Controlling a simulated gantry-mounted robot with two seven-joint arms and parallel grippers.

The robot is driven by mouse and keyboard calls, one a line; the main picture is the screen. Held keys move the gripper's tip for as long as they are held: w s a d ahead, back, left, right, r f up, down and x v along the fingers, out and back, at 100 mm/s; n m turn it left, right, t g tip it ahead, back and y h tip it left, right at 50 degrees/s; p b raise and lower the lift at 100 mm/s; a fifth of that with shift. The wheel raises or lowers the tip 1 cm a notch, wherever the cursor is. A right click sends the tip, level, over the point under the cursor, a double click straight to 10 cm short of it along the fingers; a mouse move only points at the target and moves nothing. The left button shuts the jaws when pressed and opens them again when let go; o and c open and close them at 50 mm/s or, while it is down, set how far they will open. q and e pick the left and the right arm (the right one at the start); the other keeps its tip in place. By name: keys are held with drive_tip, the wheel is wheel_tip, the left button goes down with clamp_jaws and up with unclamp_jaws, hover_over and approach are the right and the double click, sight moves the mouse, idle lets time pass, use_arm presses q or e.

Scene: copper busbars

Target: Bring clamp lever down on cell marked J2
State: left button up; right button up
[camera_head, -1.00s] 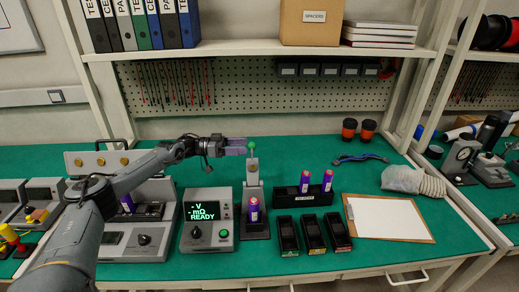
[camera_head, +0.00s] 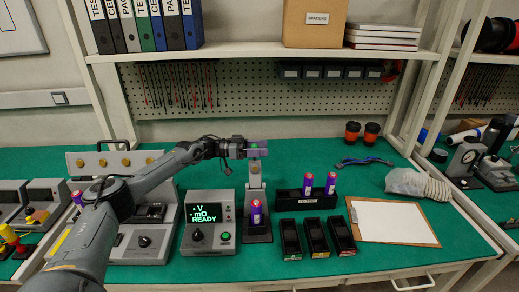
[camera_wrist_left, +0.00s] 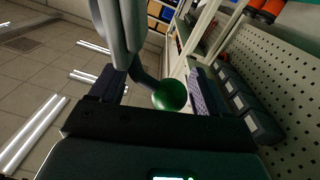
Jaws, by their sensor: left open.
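The clamp stand (camera_head: 255,182) stands on the green bench right of the meter, with a purple cell (camera_head: 256,212) upright in it; any marking on that cell is too small to read. The clamp lever's green ball knob (camera_head: 254,145) is at the top, partly covered by my left gripper (camera_head: 258,149). In the left wrist view, the green knob (camera_wrist_left: 169,94) lies between the two open fingers, nearer the right one, with the grey lever running up from it. I cannot tell whether a finger touches it. My right gripper is not in view.
A black rack (camera_head: 306,200) with two purple cells stands to the right, behind three black trays (camera_head: 315,237). A clipboard (camera_head: 390,220) lies farther right. The shelf (camera_head: 270,50) spans above the bench.

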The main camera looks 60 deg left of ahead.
use_arm(q)
drive_tip(key=shift+c, duration=0.2)
clamp_jaws()
drive_tip(key=shift+d, duration=0.1)
